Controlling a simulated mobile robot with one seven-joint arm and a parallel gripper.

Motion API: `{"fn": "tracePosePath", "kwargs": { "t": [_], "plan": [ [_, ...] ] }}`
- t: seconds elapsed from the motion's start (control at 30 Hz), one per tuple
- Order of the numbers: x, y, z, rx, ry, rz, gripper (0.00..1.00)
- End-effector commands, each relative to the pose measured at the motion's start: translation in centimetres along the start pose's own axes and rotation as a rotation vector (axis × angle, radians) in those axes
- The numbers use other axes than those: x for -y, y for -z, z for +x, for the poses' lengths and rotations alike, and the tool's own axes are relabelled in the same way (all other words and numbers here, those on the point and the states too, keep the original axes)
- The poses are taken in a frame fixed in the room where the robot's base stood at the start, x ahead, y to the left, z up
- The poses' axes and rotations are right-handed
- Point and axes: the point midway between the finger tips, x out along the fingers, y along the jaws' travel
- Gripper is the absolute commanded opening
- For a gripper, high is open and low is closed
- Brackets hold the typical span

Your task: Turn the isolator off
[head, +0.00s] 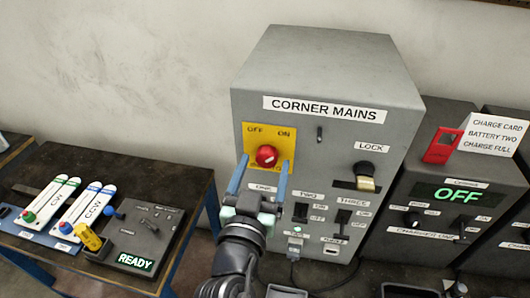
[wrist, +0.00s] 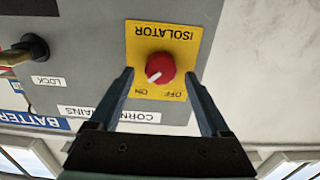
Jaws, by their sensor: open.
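The isolator is a red round knob (head: 266,156) on a yellow plate (head: 254,132) at the left of the grey Corner Mains box (head: 325,75). In the wrist view, which is upside down, the knob (wrist: 160,67) shows a white mark pointing toward the ON label. My gripper (head: 263,164) is open, with one blue finger on each side of the knob. In the wrist view its fingertips (wrist: 159,73) also lie either side of the knob, with gaps. I cannot tell how far the tips are from the plate.
A lock (head: 364,180) with a brass body is right of the isolator, and several switches (head: 343,215) are below it. A charger box (head: 440,185) reading OFF stands at right. A table (head: 150,165) at left holds batteries and a READY panel (head: 138,236).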

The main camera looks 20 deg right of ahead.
Motion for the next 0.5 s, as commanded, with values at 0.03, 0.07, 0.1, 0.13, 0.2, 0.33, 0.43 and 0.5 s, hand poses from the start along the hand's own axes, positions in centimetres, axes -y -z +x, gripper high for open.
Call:
{"fn": "tracePosePath", "kwargs": {
  "t": [0.03,0.07,0.1,0.13,0.2,0.33,0.43,0.5],
  "plan": [
    [0.0,0.2,0.6,-0.001,0.0,-0.002,0.81],
    [0.1,0.2,0.9,-0.001,0.001,-0.002,0.81],
    [0.1,0.2,1.2,-0.001,0.001,-0.002,0.81],
    [0.1,0.1,1.4,0.0,0.001,-0.001,0.81],
    [0.1,0.1,1.8,-0.001,0.001,0.0,0.81],
    [0.1,0.0,2.0,0.0,0.001,0.0,0.81],
    [0.1,-0.1,2.0,0.0,0.001,0.0,0.81],
    [0.1,-0.1,1.9,0.0,0.001,0.0,0.81]
  ]
}}
